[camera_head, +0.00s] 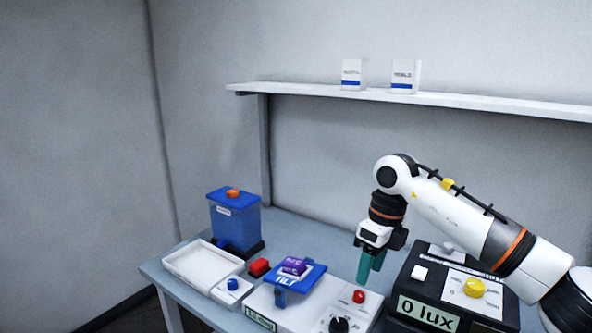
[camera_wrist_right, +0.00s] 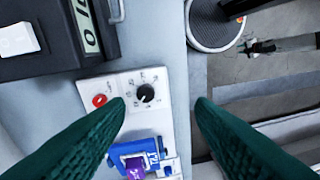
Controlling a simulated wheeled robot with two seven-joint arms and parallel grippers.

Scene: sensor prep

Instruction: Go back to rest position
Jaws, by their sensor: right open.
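My right gripper (camera_head: 371,266) hangs above the table between the tilt device and the lux box, its green fingers pointing down. In the right wrist view its two green fingers (camera_wrist_right: 160,105) stand wide apart with nothing between them. The tilt device (camera_head: 318,311) has a blue tilt platform (camera_head: 313,276) with a purple block (camera_head: 293,266) on it. In the wrist view the device's white panel (camera_wrist_right: 125,86) shows a red button and a black knob. My left gripper is not in view.
The black lux box (camera_head: 400,287), reading "0 lux", stands just right of the gripper. A shelf (camera_head: 450,101) with two white boxes (camera_head: 351,74) (camera_head: 405,76) is above.

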